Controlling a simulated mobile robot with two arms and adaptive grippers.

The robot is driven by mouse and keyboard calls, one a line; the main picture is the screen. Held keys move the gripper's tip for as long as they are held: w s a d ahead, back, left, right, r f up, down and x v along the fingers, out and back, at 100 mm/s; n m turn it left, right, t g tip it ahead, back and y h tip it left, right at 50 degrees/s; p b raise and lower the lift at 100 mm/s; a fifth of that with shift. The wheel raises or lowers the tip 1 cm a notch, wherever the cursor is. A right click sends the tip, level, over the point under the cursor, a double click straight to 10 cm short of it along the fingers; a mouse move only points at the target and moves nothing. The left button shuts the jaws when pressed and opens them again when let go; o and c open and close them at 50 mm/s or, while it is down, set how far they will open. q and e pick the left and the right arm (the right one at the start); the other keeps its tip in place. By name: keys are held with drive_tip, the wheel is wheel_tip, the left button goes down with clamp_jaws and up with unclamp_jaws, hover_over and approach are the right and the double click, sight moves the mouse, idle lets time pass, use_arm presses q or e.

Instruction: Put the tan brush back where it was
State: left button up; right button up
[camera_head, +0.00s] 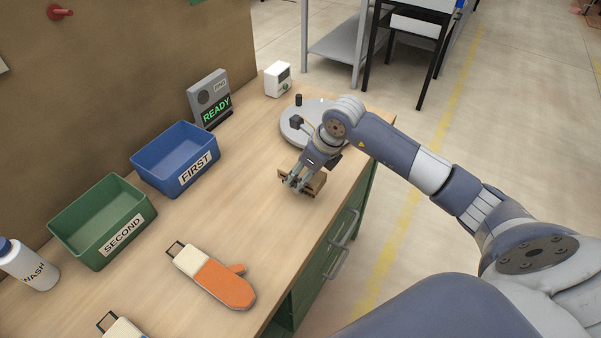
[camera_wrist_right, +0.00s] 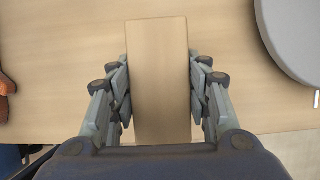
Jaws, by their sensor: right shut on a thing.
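The tan brush (camera_head: 316,182) shows as a plain tan block near the right edge of the workbench (camera_head: 240,210). My right gripper (camera_head: 299,183) is shut on it, with a finger on each long side. In the right wrist view the flat tan top of the brush (camera_wrist_right: 157,75) lies between the two fingers of the right gripper (camera_wrist_right: 158,85). Its underside is hidden, and I cannot tell whether it touches the bench top. My left gripper is not in view.
A round grey plate (camera_head: 297,128) stands just behind the gripper. A blue bin (camera_head: 160,175) marked FIRST, a green bin (camera_head: 85,240) marked SECOND, a READY box (camera_head: 208,95) and a white bottle (camera_head: 30,268) line the back. An orange mitt (camera_head: 218,282) lies in front.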

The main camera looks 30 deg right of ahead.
sight(300, 178)
drive_tip(key=shift+w+d, duration=0.25)
drive_tip(key=shift+w, duration=0.65)
drive_tip(key=shift+w+f+p, duration=0.15)
drive_tip(key=shift+f+p, duration=0.05)
drive_tip(key=shift+p, duration=0.15)
wheel_tip(300, 178, down, 3)
drive_tip(key=shift+r+p, duration=0.2)
drive_tip(key=shift+p, duration=0.4)
drive_tip(key=shift+f, duration=0.35)
drive_tip(key=shift+f, duration=0.15)
drive_tip(key=o, duration=1)
drive_tip(key=shift+c, duration=0.2)
